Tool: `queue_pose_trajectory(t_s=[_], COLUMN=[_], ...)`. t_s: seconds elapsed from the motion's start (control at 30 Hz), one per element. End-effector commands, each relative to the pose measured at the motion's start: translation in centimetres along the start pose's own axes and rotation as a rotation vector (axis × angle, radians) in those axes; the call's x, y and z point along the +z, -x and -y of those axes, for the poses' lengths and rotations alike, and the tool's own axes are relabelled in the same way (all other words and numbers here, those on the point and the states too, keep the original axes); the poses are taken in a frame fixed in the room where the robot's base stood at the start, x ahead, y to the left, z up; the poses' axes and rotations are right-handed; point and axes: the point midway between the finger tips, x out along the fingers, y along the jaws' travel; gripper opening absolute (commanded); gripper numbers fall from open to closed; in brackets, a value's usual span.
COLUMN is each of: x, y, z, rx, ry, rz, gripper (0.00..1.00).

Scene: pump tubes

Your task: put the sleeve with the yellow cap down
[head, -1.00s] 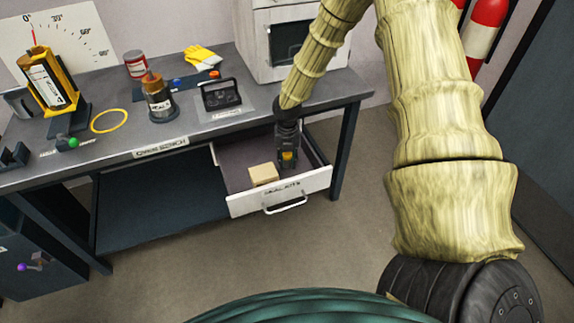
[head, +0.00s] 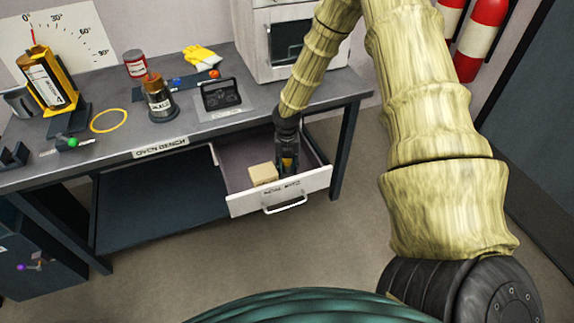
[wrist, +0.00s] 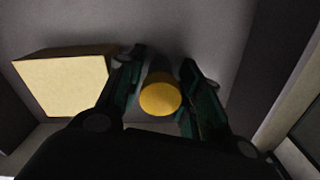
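The sleeve's round yellow cap (wrist: 160,97) sits between the two fingers in the wrist view, with both fingers close against its sides. The sleeve's body is mostly hidden beneath the cap. My gripper (wrist: 161,75) appears shut on the sleeve. In the head view my gripper (head: 288,166) points down inside the open drawer (head: 278,191), and a small bit of yellow shows between its fingers. I cannot tell whether the sleeve's lower end touches the drawer floor.
A tan block (head: 263,173) lies in the drawer left of my gripper; it also shows in the wrist view (wrist: 65,82). The drawer walls stand close around. Above is the bench (head: 190,125) with a black-handled item (head: 221,95) and a dark jar (head: 160,103).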

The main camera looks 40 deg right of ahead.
Motion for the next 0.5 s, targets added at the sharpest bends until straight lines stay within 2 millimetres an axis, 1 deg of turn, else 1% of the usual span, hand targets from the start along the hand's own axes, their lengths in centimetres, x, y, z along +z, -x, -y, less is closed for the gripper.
queue_pose_trajectory(t_s=[0.13,0.23,0.5], x=[0.0,0.0,0.1], y=[0.5,1.3,5.1], z=[0.0,0.0,0.0], rx=[0.001,0.000,0.002], ry=[0.000,0.000,0.000], rz=[0.001,0.001,0.002], gripper=[0.36,0.36,0.36])
